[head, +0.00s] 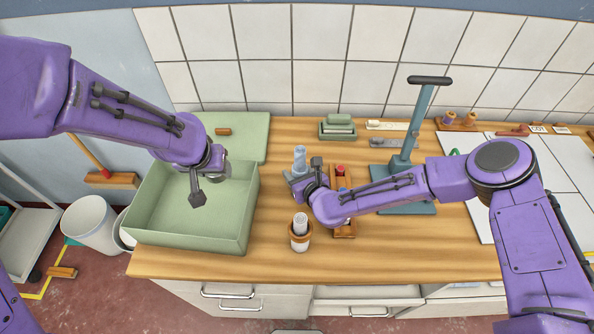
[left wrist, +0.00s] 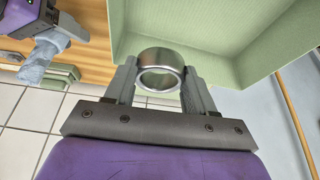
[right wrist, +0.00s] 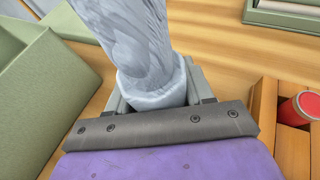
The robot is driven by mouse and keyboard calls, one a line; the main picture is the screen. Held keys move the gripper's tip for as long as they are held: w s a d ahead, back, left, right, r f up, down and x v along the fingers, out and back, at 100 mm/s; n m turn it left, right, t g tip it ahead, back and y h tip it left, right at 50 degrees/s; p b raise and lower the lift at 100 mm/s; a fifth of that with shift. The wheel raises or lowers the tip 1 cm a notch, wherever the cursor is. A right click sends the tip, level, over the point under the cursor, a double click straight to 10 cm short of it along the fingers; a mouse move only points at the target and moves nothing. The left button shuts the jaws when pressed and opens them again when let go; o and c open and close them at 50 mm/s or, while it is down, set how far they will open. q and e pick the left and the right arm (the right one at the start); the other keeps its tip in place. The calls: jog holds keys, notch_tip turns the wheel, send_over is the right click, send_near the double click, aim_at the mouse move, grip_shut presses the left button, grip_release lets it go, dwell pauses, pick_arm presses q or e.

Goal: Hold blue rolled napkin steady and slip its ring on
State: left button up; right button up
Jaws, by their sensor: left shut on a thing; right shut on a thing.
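The blue rolled napkin (head: 300,158) stands upright near the middle of the counter. My right gripper (head: 295,179) is shut on its lower part; the right wrist view shows the pale blue roll (right wrist: 148,50) between the fingers. My left gripper (head: 222,163) is over the green bin, apart from the napkin. It is shut on a shiny silver ring (left wrist: 160,54), whose round opening shows in the left wrist view. The ring is not around the napkin. The head view does not show the ring clearly.
The green bin (head: 150,240) lies left of the napkin. A pot with a pale roll (head: 300,241) stands in front. A wooden rack with a red item (head: 340,170) and a blue-grey stand (head: 405,165) are to the right. Open counter lies between bin and pot.

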jog(key=shift+f, duration=0.8)
jog(key=shift+f, duration=0.15)
jog(key=o, duration=0.8)
jog(key=shift+r, duration=0.25)
jog(key=c, duration=0.5)
dwell(0.8)
